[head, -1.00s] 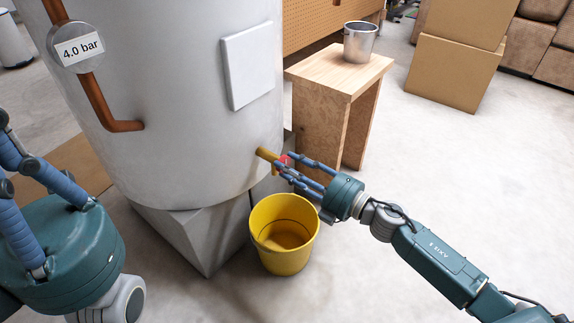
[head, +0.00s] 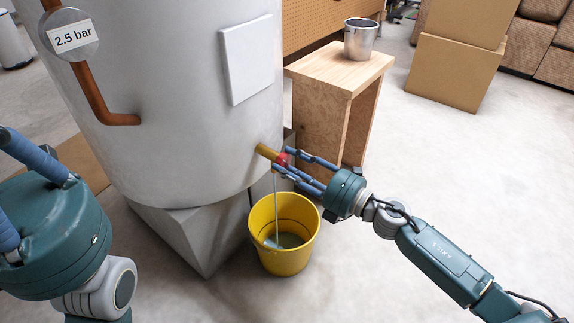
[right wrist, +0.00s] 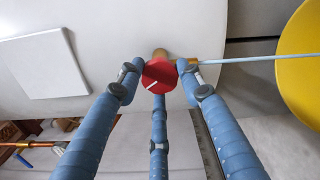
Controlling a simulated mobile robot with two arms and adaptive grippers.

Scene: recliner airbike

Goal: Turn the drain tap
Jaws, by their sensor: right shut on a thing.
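The drain tap (head: 267,153) is a brass spout low on the white tank (head: 190,120). Its red handle (right wrist: 160,77) shows in the right wrist view with a white line across it. My right gripper (head: 283,162) is shut on the red handle, its blue fingers around it. A thin stream of water (head: 276,200) falls from the tap into the yellow bucket (head: 262,215), where some water has pooled. The gauge (head: 73,39) on the copper pipe reads 2.5 bar. My left gripper (head: 40,195) is at the lower left, its fingertips cut off by the frame edge.
A wooden stand (head: 320,85) with a metal pot (head: 360,40) is behind my right gripper. Cardboard boxes (head: 450,72) stand at the back right. The tank sits on a grey base (head: 205,235). The floor at right is clear.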

